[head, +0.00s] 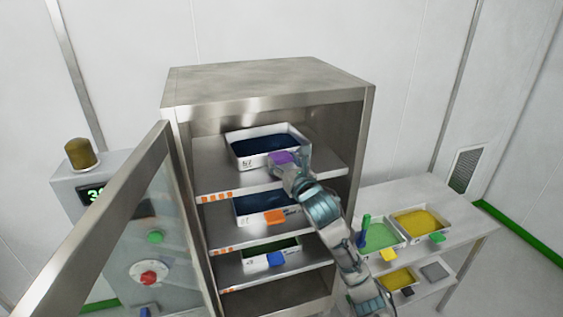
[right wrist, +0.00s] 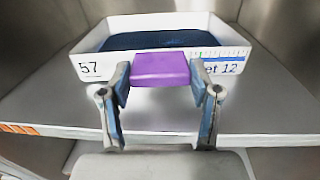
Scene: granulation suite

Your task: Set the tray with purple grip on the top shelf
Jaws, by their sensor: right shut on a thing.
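The tray with the purple grip (head: 234,157) is white with dark blue contents. It is inside the steel cabinet at the level of the top shelf (head: 212,180). My right gripper (head: 283,160) is shut on its purple grip (right wrist: 160,69). My left gripper is not in view.
The cabinet's glass door (head: 100,240) stands open at left. Lower shelves hold a tray with an orange grip (head: 274,217) and one with a blue grip (head: 275,259). A side table (head: 425,190) at right holds more trays. A control box (head: 90,165) stands at left.

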